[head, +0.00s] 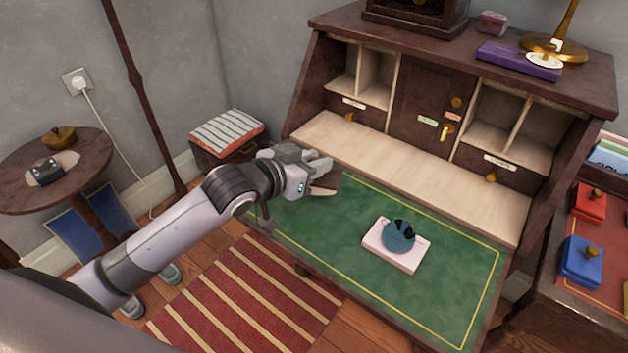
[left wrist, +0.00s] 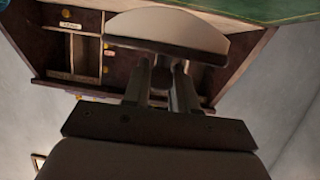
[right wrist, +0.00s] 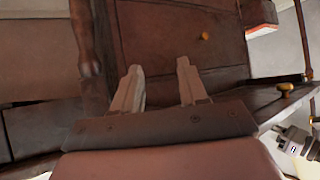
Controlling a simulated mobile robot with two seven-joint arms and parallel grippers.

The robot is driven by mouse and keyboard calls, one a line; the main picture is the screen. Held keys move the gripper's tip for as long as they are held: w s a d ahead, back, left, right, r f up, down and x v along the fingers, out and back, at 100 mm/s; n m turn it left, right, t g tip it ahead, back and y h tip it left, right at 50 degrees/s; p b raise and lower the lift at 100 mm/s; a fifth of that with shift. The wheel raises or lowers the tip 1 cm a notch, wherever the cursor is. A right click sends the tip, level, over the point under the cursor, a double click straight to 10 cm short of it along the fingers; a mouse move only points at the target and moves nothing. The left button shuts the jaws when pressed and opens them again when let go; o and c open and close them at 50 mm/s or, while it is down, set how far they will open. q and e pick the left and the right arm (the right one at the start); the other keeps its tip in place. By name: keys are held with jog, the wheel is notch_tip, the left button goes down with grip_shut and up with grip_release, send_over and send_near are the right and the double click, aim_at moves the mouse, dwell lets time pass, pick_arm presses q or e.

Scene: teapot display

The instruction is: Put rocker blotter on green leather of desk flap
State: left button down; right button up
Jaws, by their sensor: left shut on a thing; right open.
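The rocker blotter (left wrist: 170,28) shows in the left wrist view as a pale, curved half-round body with a dark top. My left gripper (left wrist: 161,78) is shut on its dark knob. In the head view the left gripper (head: 318,166) is over the left end of the desk flap, and the blotter (head: 325,186) shows only partly beneath the fingers. I cannot tell whether it touches the flap. The green leather (head: 330,230) has a gold border line. My right gripper (right wrist: 160,88) is open and empty in the right wrist view; it is outside the head view.
A pale book-like block (head: 385,252) with a round blue-grey thing (head: 399,237) on it sits mid-leather. The leather around it is clear. A striped cushioned box (head: 228,132) stands left of the desk. A side table (head: 590,320) with red and blue boxes is at right.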

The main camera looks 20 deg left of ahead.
pick_arm(q)
notch_tip(320, 180, down, 4)
jog(key=shift+r+b, duration=0.15)
jog(key=shift+b, duration=0.25)
jog(key=shift+f, duration=0.25)
jog(key=c, duration=0.9)
grip_release()
jog(key=shift+f, duration=0.2)
